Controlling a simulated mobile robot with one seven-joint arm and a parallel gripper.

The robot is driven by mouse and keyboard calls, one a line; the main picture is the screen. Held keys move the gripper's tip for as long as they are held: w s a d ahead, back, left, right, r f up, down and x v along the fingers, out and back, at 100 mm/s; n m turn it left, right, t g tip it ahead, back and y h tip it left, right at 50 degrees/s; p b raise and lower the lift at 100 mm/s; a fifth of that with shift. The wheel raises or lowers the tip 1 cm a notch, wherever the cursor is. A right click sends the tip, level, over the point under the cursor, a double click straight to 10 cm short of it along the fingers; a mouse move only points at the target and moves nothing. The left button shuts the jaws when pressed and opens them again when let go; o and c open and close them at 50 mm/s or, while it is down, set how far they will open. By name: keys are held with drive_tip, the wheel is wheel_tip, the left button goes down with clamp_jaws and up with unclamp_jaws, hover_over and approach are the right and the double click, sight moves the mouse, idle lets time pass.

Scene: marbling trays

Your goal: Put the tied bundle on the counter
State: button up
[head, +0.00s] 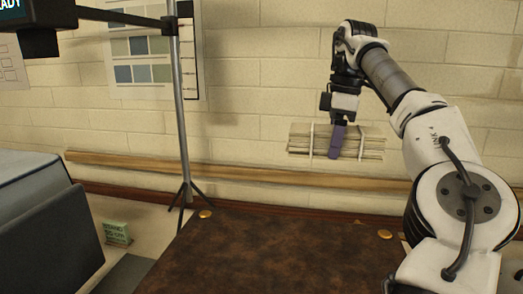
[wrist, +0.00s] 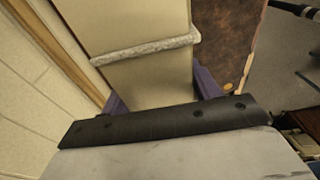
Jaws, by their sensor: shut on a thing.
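The tied bundle (head: 299,141) is a flat stack of pale sheets bound with two light ties. My gripper (head: 337,143) is shut on the bundle, with its purple fingers across the stack between the ties. The bundle is held level in the air in front of the brick wall. In the wrist view the bundle (wrist: 145,80) fills the upper middle, with one whitish tie across it. The purple fingers (wrist: 160,95) show on both sides of it. Which surface is the counter, I cannot tell for sure; a brown mottled top (head: 270,255) lies below the bundle.
A thin stand (head: 180,120) on splayed legs rises left of the brown top. A grey machine (head: 40,215) is at the left, with a small green sign (head: 117,233) beside it. A wooden rail (head: 240,173) runs along the wall. The brown top looks mostly clear.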

wheel_tip(320, 180, up, 4)
drive_tip(key=p, duration=0.3)
drive_tip(key=b, duration=0.7)
hover_over(320, 245)
wheel_tip(320, 245, down, 9)
drive_tip(key=f, duration=0.6)
drive_tip(key=f+p, duration=0.1)
drive_tip(key=f, duration=0.6)
drive_tip(key=f+p, duration=0.1)
drive_tip(key=f, duration=0.6)
drive_tip(key=shift+d, duration=0.25)
drive_tip(key=r, duration=0.4)
drive_tip(key=r+b, duration=0.1)
drive_tip(key=r, duration=0.4)
drive_tip(key=r+b, duration=0.1)
drive_tip(key=r, duration=0.3)
drive_tip(key=shift+w+d+r, duration=0.1)
drive_tip(key=shift+d+r, duration=0.3)
drive_tip(key=shift+c, duration=0.6)
drive_tip(key=shift+s+r+p, duration=0.35)
drive_tip(key=shift+s+r, duration=0.05)
drive_tip(key=shift+r, duration=0.2)
